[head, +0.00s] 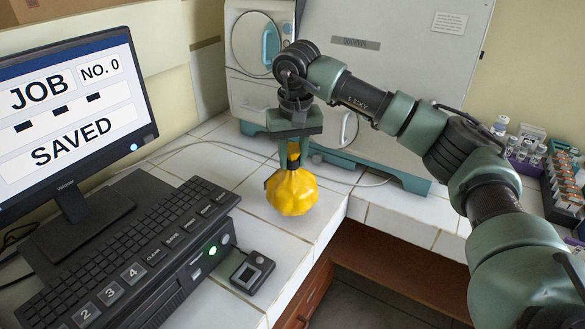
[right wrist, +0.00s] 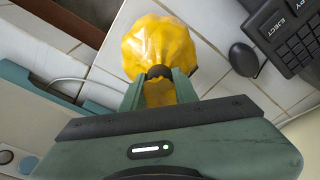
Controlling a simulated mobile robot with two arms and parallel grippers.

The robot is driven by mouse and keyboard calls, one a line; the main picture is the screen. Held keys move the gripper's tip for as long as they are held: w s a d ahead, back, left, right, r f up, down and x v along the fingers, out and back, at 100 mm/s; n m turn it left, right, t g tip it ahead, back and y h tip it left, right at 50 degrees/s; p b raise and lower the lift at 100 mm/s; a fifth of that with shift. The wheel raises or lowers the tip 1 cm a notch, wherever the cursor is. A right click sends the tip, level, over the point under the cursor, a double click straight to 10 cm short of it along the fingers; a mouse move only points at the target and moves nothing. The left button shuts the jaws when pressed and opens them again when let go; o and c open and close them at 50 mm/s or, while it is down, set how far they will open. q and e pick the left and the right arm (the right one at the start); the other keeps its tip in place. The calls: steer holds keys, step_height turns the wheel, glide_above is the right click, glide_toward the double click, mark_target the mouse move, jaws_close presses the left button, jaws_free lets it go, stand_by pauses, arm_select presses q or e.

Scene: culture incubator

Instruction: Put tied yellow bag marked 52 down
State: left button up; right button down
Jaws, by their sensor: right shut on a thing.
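The tied yellow bag (head: 291,190) hangs below my right gripper (head: 291,155) in the head view, over the white tiled counter near its inner corner. My right gripper points down and is shut on the bag's tied neck. In the right wrist view the yellow bag (right wrist: 158,50) shows beyond the fingers (right wrist: 158,88), with a dark tie at its neck. I cannot tell whether the bag's bottom touches the tiles. No number 52 shows on the visible side. My left gripper is not in view.
A keyboard (head: 130,250), a monitor (head: 65,110) and a small black device (head: 252,272) stand left of the bag. A grey incubator cabinet (head: 390,60) stands behind. Racks of vials (head: 560,180) are at the right. Bare tiles (head: 215,160) lie left of the bag; the counter edge is close on the right.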

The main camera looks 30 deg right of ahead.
mark_target(293, 169)
steer(key=shift+f, duration=1.65)
steer(key=shift+f, duration=0.15)
steer(key=c, duration=1.1)
jaws_free()
